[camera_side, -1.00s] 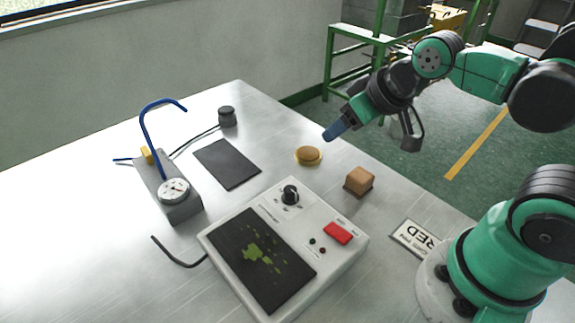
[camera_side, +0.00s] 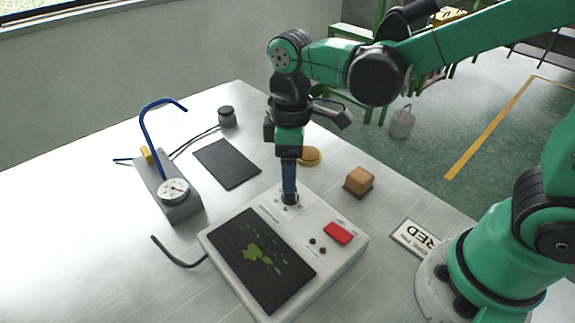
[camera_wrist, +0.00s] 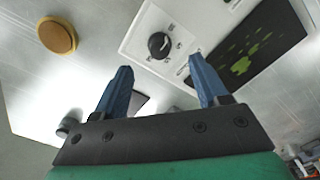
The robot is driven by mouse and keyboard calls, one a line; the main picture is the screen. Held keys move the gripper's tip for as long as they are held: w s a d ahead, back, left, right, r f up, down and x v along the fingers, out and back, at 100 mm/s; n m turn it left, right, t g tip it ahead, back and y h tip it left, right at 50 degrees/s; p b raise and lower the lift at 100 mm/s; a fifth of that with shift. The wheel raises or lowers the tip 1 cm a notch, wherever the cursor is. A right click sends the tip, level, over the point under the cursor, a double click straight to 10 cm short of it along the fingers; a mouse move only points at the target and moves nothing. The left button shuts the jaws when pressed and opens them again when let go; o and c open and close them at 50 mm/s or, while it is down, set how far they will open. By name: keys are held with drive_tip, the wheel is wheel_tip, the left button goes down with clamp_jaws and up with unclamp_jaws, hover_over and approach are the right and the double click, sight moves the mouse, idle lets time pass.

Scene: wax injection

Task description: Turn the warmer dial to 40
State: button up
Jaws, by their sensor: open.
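The warmer (camera_side: 327,272) is a white box with a dark plate on top, spotted with green wax. Its black dial (camera_wrist: 159,45) shows whole in the wrist view, with small marks around it. In the side view the dial (camera_side: 290,198) is mostly hidden behind my fingers. My gripper (camera_side: 289,190) points straight down over the dial. In the wrist view my gripper (camera_wrist: 160,75) is open, its two blue fingers apart with nothing between them. The dial appears beyond the fingertips, between their lines. I cannot read which mark the dial points to.
A red switch (camera_side: 338,233) sits on the warmer near the dial. A brown block (camera_side: 358,181) and a round tan disc (camera_side: 311,156) stand behind it. A gauge unit (camera_side: 174,191) with a blue hook and a dark mat (camera_side: 227,163) lie left.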

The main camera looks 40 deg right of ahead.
sight(288, 199)
drive_tip(key=shift+f, duration=2.4)
clamp_jaws()
